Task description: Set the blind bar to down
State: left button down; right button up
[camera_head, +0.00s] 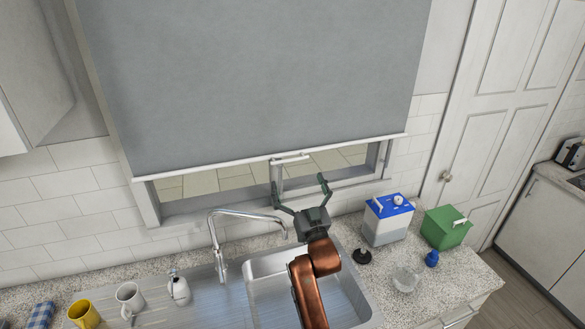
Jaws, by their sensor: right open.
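The grey blind (250,80) hangs over most of the window. Its white bottom bar (200,168) stands a little above the sill, with a strip of window showing below. A short white handle (290,159) sits at the middle of the bar. My right gripper (298,182) is open and empty. Its fingers are spread just below the handle, in front of the window gap, and appear apart from it. My left gripper is out of view.
Below are a metal sink (262,268) and a curved faucet (215,240). A yellow mug (84,314) and white mug (130,297) stand at left. A blue-lidded container (387,220) and green box (445,228) stand on the right counter.

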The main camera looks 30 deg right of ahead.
jog(key=v, duration=0.4)
jog(key=shift+s, duration=0.1)
dwell(0.3)
